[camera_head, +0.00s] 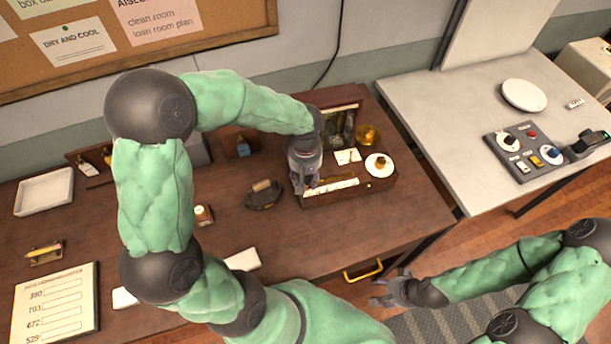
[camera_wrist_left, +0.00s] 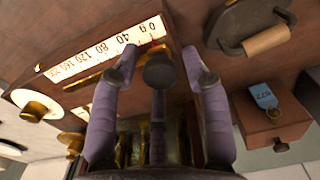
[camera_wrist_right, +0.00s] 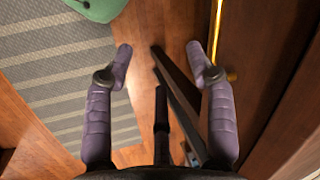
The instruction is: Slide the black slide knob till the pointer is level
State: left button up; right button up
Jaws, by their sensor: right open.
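A wooden box scale (camera_head: 392,182) stands on the dark wooden table, with a white strip (camera_head: 330,188) along its front. In the left wrist view the strip (camera_wrist_left: 88,60) reads from 0 g upward, with a brass bar (camera_wrist_left: 85,84) beside it. My left gripper (camera_head: 300,186) is low over the scale's left end; its spread fingertips (camera_wrist_left: 160,54) are near the 0 g end. A dark round shape lies between the fingers; I cannot tell whether it is the slide knob or part of my gripper. The pointer is not clear. My right gripper (camera_head: 383,289) is open and empty off the table's front edge.
A white dish (camera_head: 379,164) with a brass weight is on the scale's right. A dark iron-like object (camera_head: 263,195) with a wooden handle is left of it; a small tagged box (camera_wrist_left: 270,118) is close. A yellow drawer handle (camera_head: 362,271) is below.

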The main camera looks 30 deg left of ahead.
pick_arm(q)
jog(key=c, duration=0.4)
jog(key=shift+o, duration=0.2)
jog(key=shift+w+d, duration=1)
jog(key=shift+d, duration=0.05)
jog(key=o, duration=0.9)
jog(key=shift+r, duration=0.1)
